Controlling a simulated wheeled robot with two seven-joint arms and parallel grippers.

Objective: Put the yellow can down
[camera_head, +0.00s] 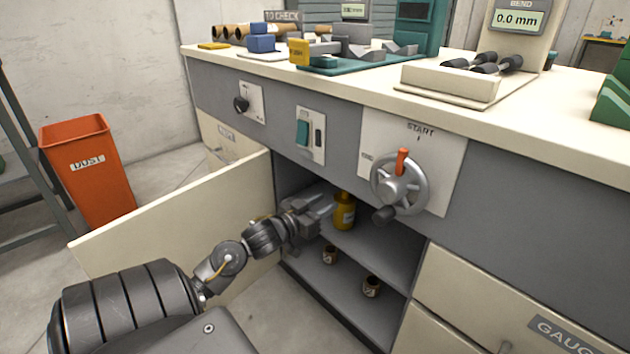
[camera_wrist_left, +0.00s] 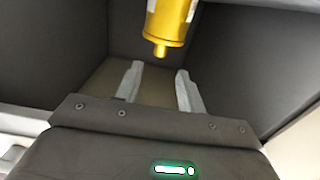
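The yellow can (camera_head: 344,211) is inside the open cupboard under the bench and appears to stand upright on the upper shelf (camera_head: 378,246). My left gripper (camera_head: 326,206) reaches into the cupboard just left of the can. In the left wrist view its two fingers (camera_wrist_left: 160,80) are apart with nothing between them. There the can (camera_wrist_left: 171,20) is beyond the fingertips, its narrow end towards the gripper and its far part cut off by the picture edge. My right gripper is not in view.
The open cupboard door (camera_head: 185,222) stands left of my left arm. Two small brown items (camera_head: 330,254) (camera_head: 371,286) are on the lower shelf. A handwheel (camera_head: 399,186) juts out right of the opening. An orange dust bin (camera_head: 90,172) stands at the left.

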